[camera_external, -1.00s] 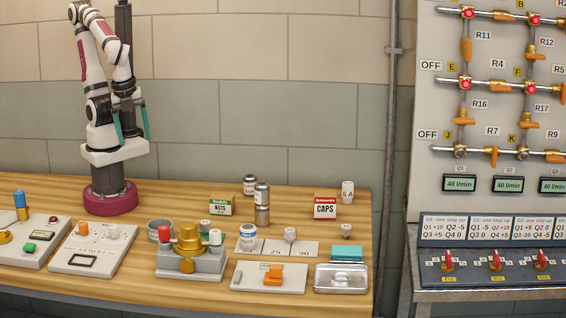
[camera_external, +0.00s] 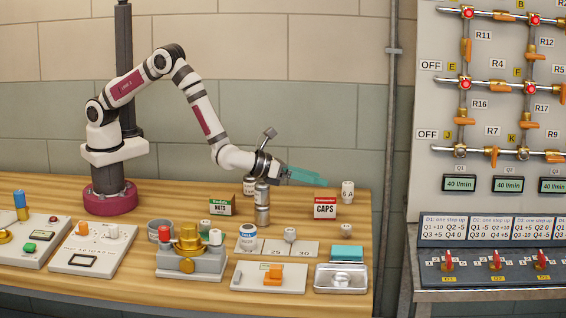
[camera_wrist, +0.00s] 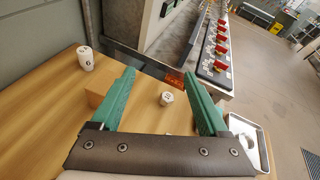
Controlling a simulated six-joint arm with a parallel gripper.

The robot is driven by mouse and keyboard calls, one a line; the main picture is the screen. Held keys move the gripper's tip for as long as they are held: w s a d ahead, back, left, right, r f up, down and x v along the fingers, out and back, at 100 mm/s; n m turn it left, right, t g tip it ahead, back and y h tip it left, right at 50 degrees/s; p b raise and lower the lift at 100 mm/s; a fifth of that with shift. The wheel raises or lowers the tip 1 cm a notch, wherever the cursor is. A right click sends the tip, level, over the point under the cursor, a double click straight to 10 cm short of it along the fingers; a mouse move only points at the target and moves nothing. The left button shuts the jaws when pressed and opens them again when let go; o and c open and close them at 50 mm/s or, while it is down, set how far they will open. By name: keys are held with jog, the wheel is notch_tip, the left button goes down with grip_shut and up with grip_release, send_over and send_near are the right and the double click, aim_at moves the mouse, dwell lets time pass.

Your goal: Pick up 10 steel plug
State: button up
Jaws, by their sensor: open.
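A small pale plug (camera_wrist: 166,99) stands upright on the wooden table between my fingers in the wrist view. It appears to be the small plug (camera_external: 346,230) near the table's right edge. Its label is too small to read, so I cannot tell whether it is the 10 steel plug.
A marked white cup (camera_external: 348,190) and the red caps box (camera_external: 325,205) stand close below my gripper. Stacked metal cylinders (camera_external: 262,205) are to the left. A metal tray (camera_external: 341,289) and teal block (camera_external: 347,253) lie in front. The valve panel (camera_external: 433,190) rises right.

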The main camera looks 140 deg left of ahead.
aim_at(346, 230)
jog(key=w+f+m, duration=0.1)
jog(key=f, duration=0.2)
jog(key=w+f+m+t+h, duration=0.1)
jog(key=f+m, duration=0.1)
jog(key=f, duration=0.2)
jog(key=w+f+m+t+h, duration=0.1)
jog(key=f, duration=0.3)
jog(key=shift+w+a+m, duration=0.15)
jog(key=shift+w+m, duration=0.05)
jog(key=shift+m, duration=0.2)
jog(key=x, duration=0.7)
jog(key=shift+w, duration=0.1)
jog(key=shift+r, duration=0.1)
grip_shut()
